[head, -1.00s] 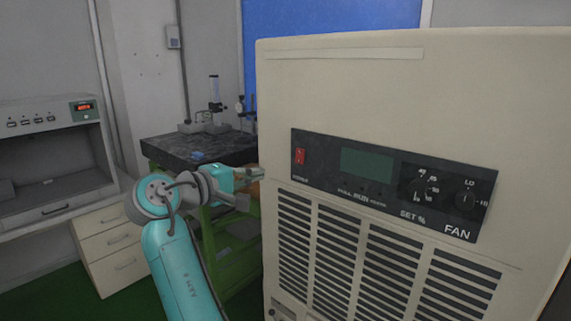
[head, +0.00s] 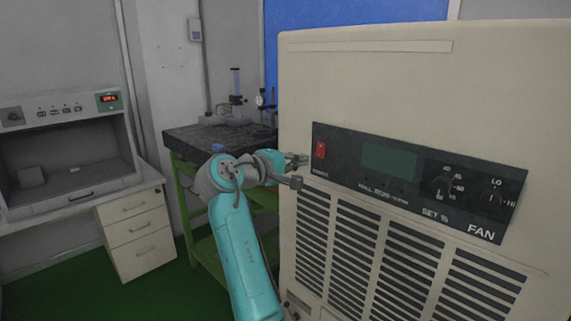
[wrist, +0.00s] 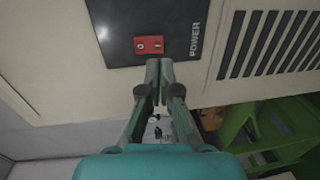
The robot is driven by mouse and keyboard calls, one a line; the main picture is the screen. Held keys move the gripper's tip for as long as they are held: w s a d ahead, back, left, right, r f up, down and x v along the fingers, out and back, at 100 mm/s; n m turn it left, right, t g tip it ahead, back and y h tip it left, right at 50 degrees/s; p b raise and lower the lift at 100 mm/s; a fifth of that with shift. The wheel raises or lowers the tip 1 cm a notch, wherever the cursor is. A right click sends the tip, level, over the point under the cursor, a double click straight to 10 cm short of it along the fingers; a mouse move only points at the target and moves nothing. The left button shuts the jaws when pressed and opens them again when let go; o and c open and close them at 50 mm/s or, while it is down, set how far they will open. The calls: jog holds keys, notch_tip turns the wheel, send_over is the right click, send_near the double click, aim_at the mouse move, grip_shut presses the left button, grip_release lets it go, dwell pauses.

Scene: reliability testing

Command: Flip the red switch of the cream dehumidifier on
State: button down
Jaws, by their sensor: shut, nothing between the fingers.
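The cream dehumidifier (head: 420,90) fills the right of the head view, with a black control panel (head: 345,180) on its front. The red switch (head: 320,150) sits at the panel's left end. In the wrist view the red switch (wrist: 149,45) lies just beyond the fingertips, beside the word POWER. My gripper (head: 298,160) is at the left edge of the dehumidifier's front, just left of the switch. In the wrist view my gripper (wrist: 159,68) has its fingers together with nothing between them. I cannot tell whether the fingertips touch the panel.
The panel also has a dark display (head: 388,160) and a FAN knob (head: 492,197). Vent slots (head: 355,245) lie below. A green-framed bench with a dark slab (head: 195,138) stands behind my arm. A cabinet hood (head: 65,150) and white drawers (head: 135,235) are at the left.

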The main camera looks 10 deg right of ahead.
aim_at(319, 157)
jog(key=shift+x, duration=2.75)
jog(key=shift+w+d, duration=0.15)
jog(key=shift+d, duration=0.15)
jog(key=shift+a, duration=0.1)
jog(key=shift+f, duration=0.1)
